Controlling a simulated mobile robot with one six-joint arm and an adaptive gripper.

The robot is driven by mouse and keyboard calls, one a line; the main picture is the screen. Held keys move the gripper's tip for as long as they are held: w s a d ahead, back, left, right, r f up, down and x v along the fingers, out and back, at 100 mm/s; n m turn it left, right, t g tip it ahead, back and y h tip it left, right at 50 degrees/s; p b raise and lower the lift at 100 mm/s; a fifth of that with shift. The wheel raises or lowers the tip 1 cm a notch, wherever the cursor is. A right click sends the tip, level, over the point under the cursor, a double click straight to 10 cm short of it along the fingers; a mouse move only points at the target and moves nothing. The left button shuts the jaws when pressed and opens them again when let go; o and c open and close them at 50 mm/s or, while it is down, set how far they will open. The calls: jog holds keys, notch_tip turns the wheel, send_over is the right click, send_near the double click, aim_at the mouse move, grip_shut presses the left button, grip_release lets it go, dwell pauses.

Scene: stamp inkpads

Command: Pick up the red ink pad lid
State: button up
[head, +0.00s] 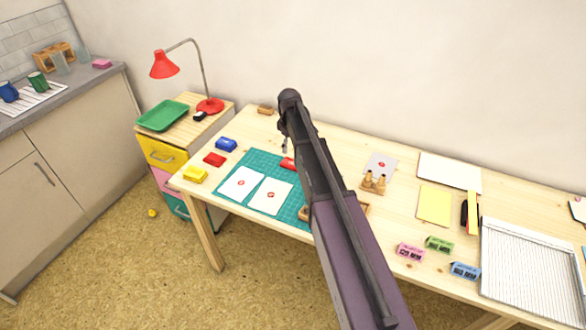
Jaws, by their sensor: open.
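A small red block (214,159), shaped like an ink pad, lies on the left of the desk between a blue one (226,144) and a yellow one (195,174). A second red piece (288,163) lies on the green mat (232,167), partly hidden behind my arm. I cannot tell which red thing is the lid. My gripper (284,146) shows only as a small dark part below the arm's far end. It is open, just above the second red piece in the picture. Its fingers are mostly hidden, and I see nothing held.
Two white sheets (241,183) with red marks lie on the mat. Wooden stamps (375,182) stand right of my arm. A red lamp (209,104) and green tray (162,115) sit on the drawer unit. Colored boxes (438,244) and a paper trimmer (530,262) lie at right.

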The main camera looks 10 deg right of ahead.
aim_at(292, 163)
jog(key=shift+f+b, duration=1.35)
jog(key=shift+f, duration=0.3)
jog(key=shift+f, duration=0.1)
jog(key=f+b, duration=0.1)
jog(key=b, duration=0.1)
jog(key=f+b, duration=0.1)
jog(key=f, duration=0.1)
jog(key=shift+d+f+b, duration=0.25)
jog(key=shift+d+b, duration=0.15)
jog(key=shift+f+b, duration=0.75)
jog(key=c, duration=0.7)
